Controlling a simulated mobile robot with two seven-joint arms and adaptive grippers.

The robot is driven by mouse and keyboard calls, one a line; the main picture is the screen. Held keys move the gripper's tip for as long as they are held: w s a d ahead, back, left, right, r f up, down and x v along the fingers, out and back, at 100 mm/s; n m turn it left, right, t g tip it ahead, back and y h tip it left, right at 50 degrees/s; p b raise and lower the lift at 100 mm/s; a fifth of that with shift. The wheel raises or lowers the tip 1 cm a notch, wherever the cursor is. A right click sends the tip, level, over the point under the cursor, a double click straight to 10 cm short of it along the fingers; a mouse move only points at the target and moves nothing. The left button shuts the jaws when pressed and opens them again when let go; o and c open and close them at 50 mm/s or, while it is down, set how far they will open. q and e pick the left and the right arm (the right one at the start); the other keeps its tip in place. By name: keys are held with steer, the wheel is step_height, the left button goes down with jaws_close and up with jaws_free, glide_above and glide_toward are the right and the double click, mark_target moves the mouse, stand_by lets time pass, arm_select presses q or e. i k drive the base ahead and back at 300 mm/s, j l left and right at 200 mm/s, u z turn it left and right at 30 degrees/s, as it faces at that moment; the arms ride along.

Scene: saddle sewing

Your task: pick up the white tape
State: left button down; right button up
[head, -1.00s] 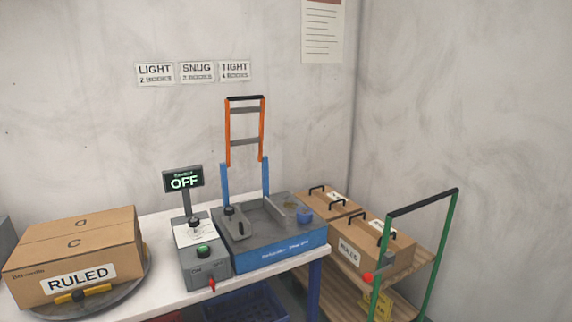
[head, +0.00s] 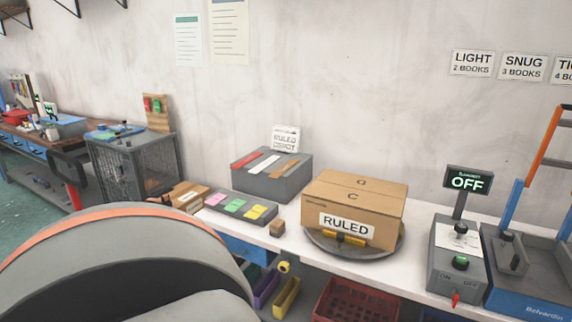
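A white strip (head: 264,165), which looks like the white tape, lies on top of a grey box (head: 272,186) at the back of the white table. It sits between a red strip (head: 247,159) and a tan strip (head: 285,169). Whether it is loose or fixed is too small to tell. A large grey rounded part with an orange band, likely my own arm, fills the lower left. Neither of my grippers shows.
A carton labelled RULED (head: 375,205) stands on a round turntable (head: 338,250) right of the grey box. A tray of coloured pads (head: 236,206) and a small brown block (head: 277,228) lie in front. A control box (head: 457,265) and blue machine (head: 530,300) stand at right.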

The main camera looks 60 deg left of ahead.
mark_target(263, 164)
steer(key=u, duration=2.05)
steer(key=z, duration=0.5)
steer(key=i+j+z, duration=0.15)
steer(key=j+z, duration=0.25)
steer(key=i+j+z, duration=0.1)
steer(key=j+z, duration=0.6)
steer(key=j, duration=0.65)
steer(key=i, duration=0.05)
